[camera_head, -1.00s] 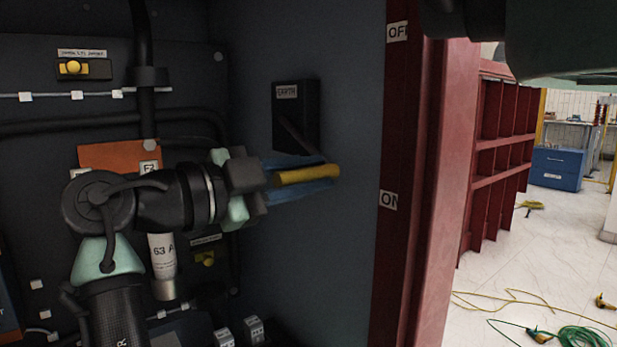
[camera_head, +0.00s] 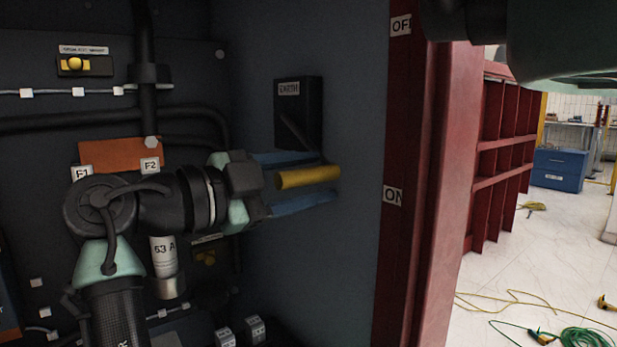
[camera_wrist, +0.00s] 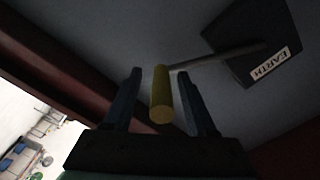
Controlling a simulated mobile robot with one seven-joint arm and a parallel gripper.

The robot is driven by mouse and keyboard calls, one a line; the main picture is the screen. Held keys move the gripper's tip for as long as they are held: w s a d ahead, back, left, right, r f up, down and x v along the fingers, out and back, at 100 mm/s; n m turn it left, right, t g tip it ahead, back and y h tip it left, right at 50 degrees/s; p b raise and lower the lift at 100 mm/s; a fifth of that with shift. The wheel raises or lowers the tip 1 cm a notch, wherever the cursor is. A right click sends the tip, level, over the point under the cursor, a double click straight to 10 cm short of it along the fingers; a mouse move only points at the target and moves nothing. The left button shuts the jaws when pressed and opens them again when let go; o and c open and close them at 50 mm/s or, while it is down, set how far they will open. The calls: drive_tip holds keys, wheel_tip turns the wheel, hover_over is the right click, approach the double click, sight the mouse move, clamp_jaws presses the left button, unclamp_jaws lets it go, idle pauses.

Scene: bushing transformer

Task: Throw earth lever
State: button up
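The earth lever has a yellow handle (camera_head: 308,177) on a dark arm that comes down from a black box labelled EARTH (camera_head: 298,115) on the grey side wall. In the wrist view the handle (camera_wrist: 160,95) stands between the two fingers (camera_wrist: 158,95), with gaps on both sides. The EARTH box (camera_wrist: 255,50) shows at the upper right there.
Behind my arm are an orange panel (camera_head: 120,155), cables and a fuse marked 63 A (camera_head: 163,258). Open floor lies beyond at right.

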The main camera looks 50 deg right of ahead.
drive_tip(key=v, duration=1.3)
drive_tip(key=shift+p, duration=0.35)
drive_tip(key=shift+d+r, duration=0.1)
